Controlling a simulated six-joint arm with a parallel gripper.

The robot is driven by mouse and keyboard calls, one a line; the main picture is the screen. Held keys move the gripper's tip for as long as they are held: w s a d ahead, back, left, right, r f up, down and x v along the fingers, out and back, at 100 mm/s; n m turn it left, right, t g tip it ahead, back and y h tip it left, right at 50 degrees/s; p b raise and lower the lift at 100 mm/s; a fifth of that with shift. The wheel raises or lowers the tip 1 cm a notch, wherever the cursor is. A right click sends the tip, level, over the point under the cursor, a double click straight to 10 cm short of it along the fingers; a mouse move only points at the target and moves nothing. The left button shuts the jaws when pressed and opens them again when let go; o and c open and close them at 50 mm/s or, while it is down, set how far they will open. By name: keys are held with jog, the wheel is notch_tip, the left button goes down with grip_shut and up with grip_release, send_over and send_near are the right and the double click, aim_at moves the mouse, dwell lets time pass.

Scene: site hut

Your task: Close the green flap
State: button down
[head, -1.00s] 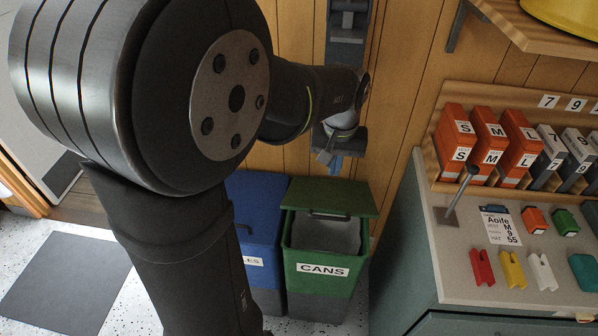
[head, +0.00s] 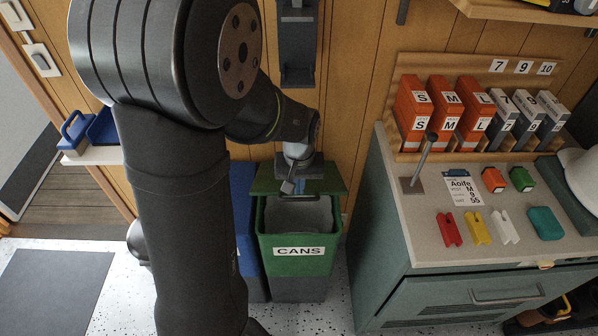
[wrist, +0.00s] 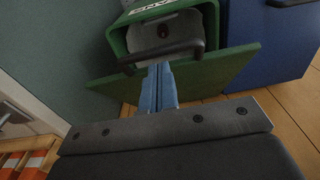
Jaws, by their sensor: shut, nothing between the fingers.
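The green flap (head: 333,184) belongs to the green bin (head: 292,240) labelled CANS. It stands open behind the bin's mouth, and the grey inside shows. A dark bar handle (wrist: 185,49) runs along the flap's edge by the mouth. The wrist view shows the flap (wrist: 230,66) upside down, as a flat green panel. My gripper (head: 288,187) is over the flap, with its tips near the handle. Its blue fingers (wrist: 158,85) are together and empty, and overlap the handle in the wrist view. I cannot tell whether they touch it.
A blue bin (head: 243,215) stands left of the green one, partly hidden by my arm. A grey-green cabinet (head: 375,215) stands close on the right, with small items on top. The wooden wall (head: 345,100) is right behind the bins. Speckled floor lies in front.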

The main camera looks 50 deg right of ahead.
jog(key=shift+a+f, duration=0.1)
dwell(0.3)
jog(key=shift+s+a+f, duration=0.2)
jog(key=shift+s+f, duration=0.05)
jog(key=shift+f, duration=0.15)
jog(key=s+a+f, duration=0.2)
jog(key=f, duration=0.6)
jog(key=s+a+f, duration=0.2)
jog(key=f, duration=0.7)
jog(key=shift+s+a+f, duration=0.15)
jog(key=shift+s+a, duration=0.15)
